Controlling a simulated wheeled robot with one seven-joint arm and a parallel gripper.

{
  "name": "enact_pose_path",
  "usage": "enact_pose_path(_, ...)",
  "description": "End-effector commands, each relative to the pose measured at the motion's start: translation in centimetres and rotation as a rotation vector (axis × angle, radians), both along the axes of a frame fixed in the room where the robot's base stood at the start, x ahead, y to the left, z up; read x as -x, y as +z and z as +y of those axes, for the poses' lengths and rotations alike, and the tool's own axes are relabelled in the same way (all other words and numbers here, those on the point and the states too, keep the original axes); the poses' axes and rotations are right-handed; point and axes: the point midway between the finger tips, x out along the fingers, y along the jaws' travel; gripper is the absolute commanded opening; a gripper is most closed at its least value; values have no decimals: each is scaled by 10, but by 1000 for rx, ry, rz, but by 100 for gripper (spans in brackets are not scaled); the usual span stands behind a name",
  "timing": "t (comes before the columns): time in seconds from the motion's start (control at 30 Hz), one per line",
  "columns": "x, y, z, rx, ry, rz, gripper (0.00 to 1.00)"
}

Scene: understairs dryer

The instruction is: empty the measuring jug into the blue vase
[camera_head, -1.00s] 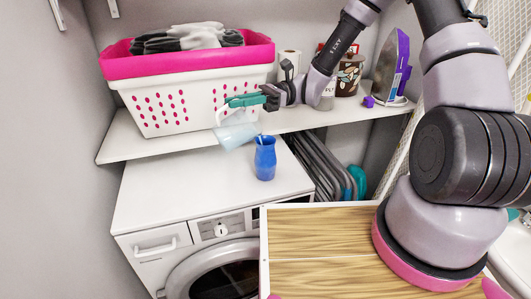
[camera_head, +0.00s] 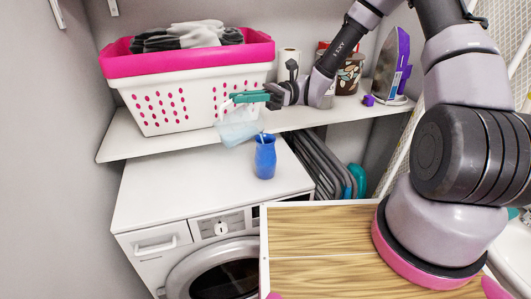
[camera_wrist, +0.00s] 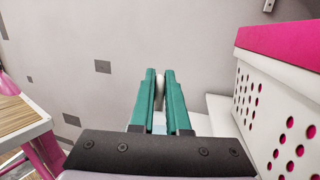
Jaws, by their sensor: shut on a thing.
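The measuring jug (camera_head: 238,129) is translucent pale blue and hangs tilted in my gripper (camera_head: 250,97), its lower right side close to the mouth of the vase. My gripper is shut on the jug's handle; in the wrist view the teal fingers (camera_wrist: 160,98) close around a pale piece of it. The blue vase (camera_head: 265,159) stands upright on the white dryer top, just below and right of the jug. A thin pale strip shows at the vase's mouth; I cannot tell if it is liquid. The vase's inside is hidden, and so is the jug's content.
A white and pink laundry basket (camera_head: 190,85) stands on the shelf (camera_head: 170,143) behind the jug. A tin (camera_head: 350,73) and an iron (camera_head: 391,67) stand further right. Folded grey racks (camera_head: 322,165) lean beside the dryer (camera_head: 200,190). The dryer's left top is clear.

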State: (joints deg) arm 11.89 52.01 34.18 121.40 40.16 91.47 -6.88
Motion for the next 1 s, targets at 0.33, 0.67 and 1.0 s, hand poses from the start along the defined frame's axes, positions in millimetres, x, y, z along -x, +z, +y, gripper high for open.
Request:
enact_pose_path(0.33,-3,1,-5,-25,-2,13,0)
enact_pose_path(0.67,-5,3,-9,-51,0,30,0)
enact_pose_path(1.0,-8,4,-14,-75,-1,43,0)
